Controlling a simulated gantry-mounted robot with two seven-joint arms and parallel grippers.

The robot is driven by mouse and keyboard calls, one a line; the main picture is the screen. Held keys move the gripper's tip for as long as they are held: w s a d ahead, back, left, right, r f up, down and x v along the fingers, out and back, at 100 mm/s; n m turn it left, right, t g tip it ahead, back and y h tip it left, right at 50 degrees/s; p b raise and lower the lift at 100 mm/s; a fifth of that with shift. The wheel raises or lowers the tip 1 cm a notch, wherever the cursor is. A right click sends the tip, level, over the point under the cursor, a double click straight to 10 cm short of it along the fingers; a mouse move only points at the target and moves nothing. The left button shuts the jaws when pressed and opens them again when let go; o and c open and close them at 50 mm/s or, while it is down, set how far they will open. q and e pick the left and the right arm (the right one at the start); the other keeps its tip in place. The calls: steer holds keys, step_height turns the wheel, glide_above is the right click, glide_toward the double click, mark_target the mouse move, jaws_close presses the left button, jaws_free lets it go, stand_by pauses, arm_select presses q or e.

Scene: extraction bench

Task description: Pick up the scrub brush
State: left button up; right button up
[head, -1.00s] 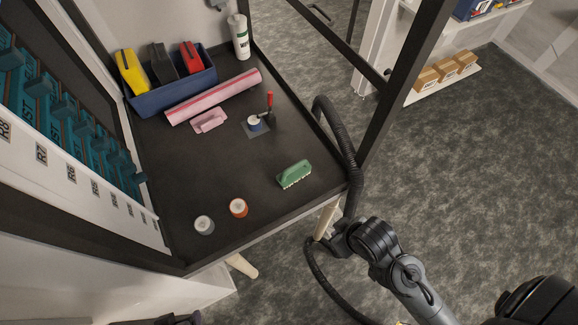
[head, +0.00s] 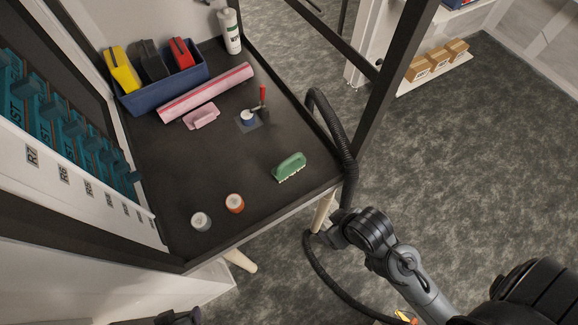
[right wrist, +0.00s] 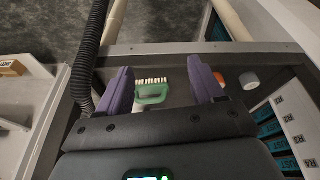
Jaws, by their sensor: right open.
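The scrub brush (head: 289,167) has a green handle and pale bristles. It rests on the dark bench top near its right edge. In the right wrist view the brush (right wrist: 152,94) appears between the two purple fingers of my right gripper (right wrist: 160,72). These fingers are spread apart with nothing held, and the brush lies beyond them on the bench. In the head view my right arm ends just outside the bench's front right corner; its fingers cannot be made out there. A dark, purplish piece at the bottom edge may be my left gripper (head: 182,318), mostly cut off.
An orange-sided roll (head: 235,203) and a grey-white roll (head: 201,221) stand near the front. Behind are a trowel (head: 263,104), pink float (head: 202,117), pink roll (head: 206,92), blue bin (head: 165,96) and white bottle (head: 230,31). A black hose (head: 334,135) and frame post (head: 394,95) border the right.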

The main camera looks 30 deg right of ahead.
steer(key=o, duration=0.4)
steer(key=shift+d, duration=0.15)
steer(key=m+g+b, duration=0.1)
steer(key=m+b, duration=0.2)
steer(key=m, duration=1.6)
glide_above(291, 162)
steer(key=s+x, duration=0.1)
steer(key=x, duration=0.6)
steer(key=s+x, duration=0.1)
steer(key=x, duration=0.2)
steer(key=shift+d+f, duration=0.15)
steer(key=x, duration=0.2)
steer(key=s+x, duration=0.1)
steer(key=x, duration=0.1)
steer(key=shift+f, duration=0.1)
steer(key=shift+x, duration=0.75)
